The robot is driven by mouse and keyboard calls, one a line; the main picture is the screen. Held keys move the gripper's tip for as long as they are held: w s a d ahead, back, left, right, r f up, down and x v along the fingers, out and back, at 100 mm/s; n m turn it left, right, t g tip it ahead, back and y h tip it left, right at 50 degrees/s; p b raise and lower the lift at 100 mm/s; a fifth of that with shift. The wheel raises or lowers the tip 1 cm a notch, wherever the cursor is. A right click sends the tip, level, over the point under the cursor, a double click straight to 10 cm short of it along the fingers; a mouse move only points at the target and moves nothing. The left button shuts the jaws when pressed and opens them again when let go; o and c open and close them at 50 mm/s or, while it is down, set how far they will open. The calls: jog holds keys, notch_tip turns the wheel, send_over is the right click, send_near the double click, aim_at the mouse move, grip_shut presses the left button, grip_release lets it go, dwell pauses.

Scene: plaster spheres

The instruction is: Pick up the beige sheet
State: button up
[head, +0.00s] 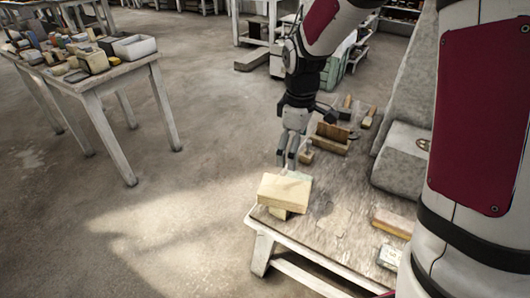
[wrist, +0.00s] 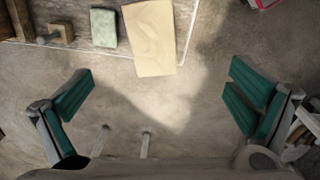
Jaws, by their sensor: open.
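My gripper (head: 286,158) is just above and behind the sheet in the head view. The wrist view shows its green-padded fingers (wrist: 160,97) wide apart with only floor between them. The sheet lies above the fingers in that picture, apart from them.
A pale green block (wrist: 103,28) lies beside the sheet. Wooden blocks and brushes (head: 332,134) stand farther along the table. A tan block (head: 392,222) lies near the front right. Grey stone pieces (head: 400,160) line the right side. Another cluttered table (head: 95,83) stands at left, with open floor between.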

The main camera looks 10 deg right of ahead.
jog(key=n, duration=0.2)
send_over(285, 187)
notch_tip(285, 187, down, 7)
jog(key=shift+g, duration=0.3)
jog(key=f, duration=0.2)
jog(key=f+b, duration=0.1)
jog(key=f, duration=0.2)
jog(key=s+f+b, duration=0.1)
jog(key=f, duration=0.2)
jog(key=shift+w+a+f+b, duration=0.1)
jog(key=shift+w+f+b, duration=0.15)
jog(key=shift+f, duration=1.15)
jog(key=shift+w+f+b, duration=0.2)
jog(key=shift+f, duration=1.15)
jog(key=shift+r, duration=0.1)
jog(key=c, duration=1.4)
jog(key=shift+c, duration=0.2)
jog(key=shift+r, duration=0.1)
